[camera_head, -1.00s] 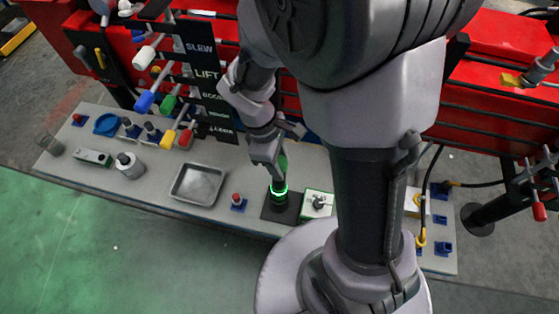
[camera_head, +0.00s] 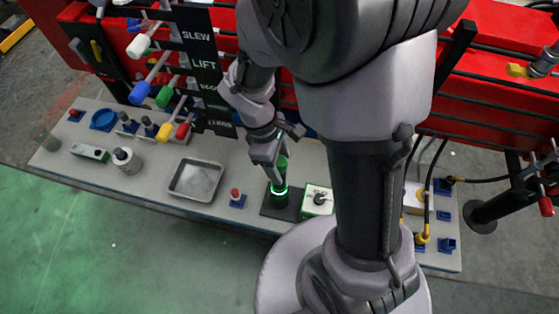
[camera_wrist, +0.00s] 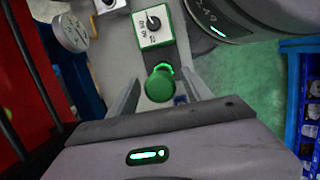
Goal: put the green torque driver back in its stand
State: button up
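The green torque driver (camera_head: 281,168) stands upright in its stand (camera_head: 279,194), whose ring glows green, on a dark base plate on the bench. In the wrist view the round green end of the driver (camera_wrist: 159,86) faces the camera, with part of the lit ring behind it. My gripper (camera_head: 272,158) is right at the driver in the head view and partly hides it. In the wrist view my gripper (camera_wrist: 163,92) has its fingers spread on both sides of the driver, with visible gaps, so it is open.
A white-topped box with a knob (camera_head: 318,199) stands close to the right of the stand. A red-topped button (camera_head: 236,194) and a metal tray (camera_head: 196,180) lie to the left. Coloured levers (camera_head: 165,110) and the red crane body stand behind. A blue crate (camera_wrist: 300,105) shows in the wrist view.

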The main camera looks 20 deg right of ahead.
dwell(0.4)
jog(key=p+v, duration=0.5)
jog(key=shift+r, duration=0.1)
